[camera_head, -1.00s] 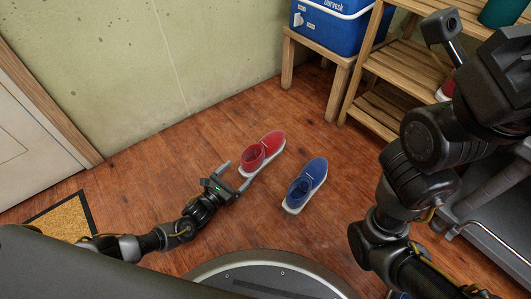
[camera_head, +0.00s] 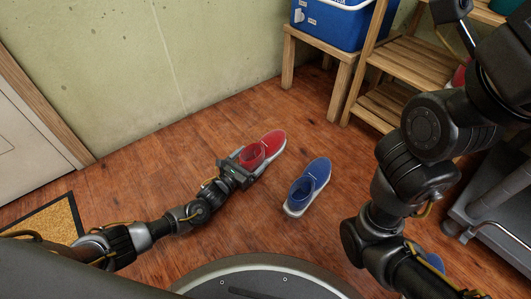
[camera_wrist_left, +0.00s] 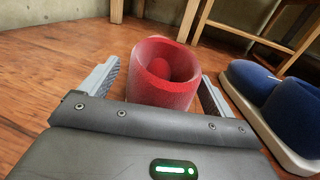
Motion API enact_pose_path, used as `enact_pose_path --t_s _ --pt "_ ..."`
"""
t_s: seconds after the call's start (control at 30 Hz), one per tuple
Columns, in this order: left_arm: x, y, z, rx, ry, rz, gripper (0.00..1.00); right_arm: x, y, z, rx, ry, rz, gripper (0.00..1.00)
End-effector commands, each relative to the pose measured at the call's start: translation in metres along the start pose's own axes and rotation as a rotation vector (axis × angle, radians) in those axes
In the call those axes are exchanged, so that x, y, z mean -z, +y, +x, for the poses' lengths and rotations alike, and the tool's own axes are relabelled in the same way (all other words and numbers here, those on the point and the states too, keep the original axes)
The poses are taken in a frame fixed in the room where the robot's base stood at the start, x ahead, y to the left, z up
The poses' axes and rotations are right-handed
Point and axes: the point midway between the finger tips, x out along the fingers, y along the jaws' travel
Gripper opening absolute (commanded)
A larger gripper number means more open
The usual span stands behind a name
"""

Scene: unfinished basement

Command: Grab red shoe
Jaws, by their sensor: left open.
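The red shoe (camera_head: 264,147) stands on the wooden floor, its toe pointing away to the upper right. In the left wrist view the red shoe's heel and opening (camera_wrist_left: 163,75) face me, between the two fingers. My left gripper (camera_head: 246,158) is open, with one finger on each side of the heel. The gap to the right finger looks small; I cannot tell whether either finger touches. My right arm fills the right of the head view, but its gripper's fingers are not in view.
A blue shoe (camera_head: 308,186) stands just right of the red shoe; it also shows in the left wrist view (camera_wrist_left: 277,100). A wooden stand (camera_head: 318,60) with a blue cooler (camera_head: 340,22) and a wooden shelf (camera_head: 405,70) are behind. A doormat (camera_head: 50,222) lies at left.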

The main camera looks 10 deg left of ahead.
Motion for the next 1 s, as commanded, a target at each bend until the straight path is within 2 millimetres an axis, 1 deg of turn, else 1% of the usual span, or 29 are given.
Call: enact_pose_path --t_s 0.03,0.07,0.47,0.5,0.77,0.87,0.97,1.0 --pt "0.0 0.0 0.0 0.0 0.0 0.0 0.89 0.0 0.0 0.001 0.001 0.0 0.0 0.36" --pt "0.0 0.0 0.0 0.0 0.0 0.0 0.86 0.0 0.0 0.0 0.001 0.0 0.0 0.36" --pt "0.0 0.0 0.0 0.0 0.0 -0.001 0.34 0.0 -0.001 -0.003 0.006 -0.008 -0.001 0.36" --pt "-0.001 0.0 0.0 0.0 -0.002 -0.001 0.33 0.0 -0.001 -0.003 0.006 -0.009 -0.001 0.36" --pt "-0.004 0.0 0.0 0.0 -0.002 -0.001 0.33 -0.001 -0.001 -0.002 0.006 -0.015 -0.002 0.36" --pt "-0.011 0.0 0.0 0.001 -0.003 -0.001 0.33 -0.004 -0.001 0.003 0.009 -0.016 -0.004 0.36" --pt "-0.024 0.0 0.0 0.001 -0.004 0.0 0.33 -0.006 -0.003 0.01 0.019 -0.019 -0.009 0.36" --pt "-0.031 0.0 0.0 0.001 -0.004 0.0 0.33 -0.008 -0.004 0.015 0.027 -0.022 -0.012 0.36"
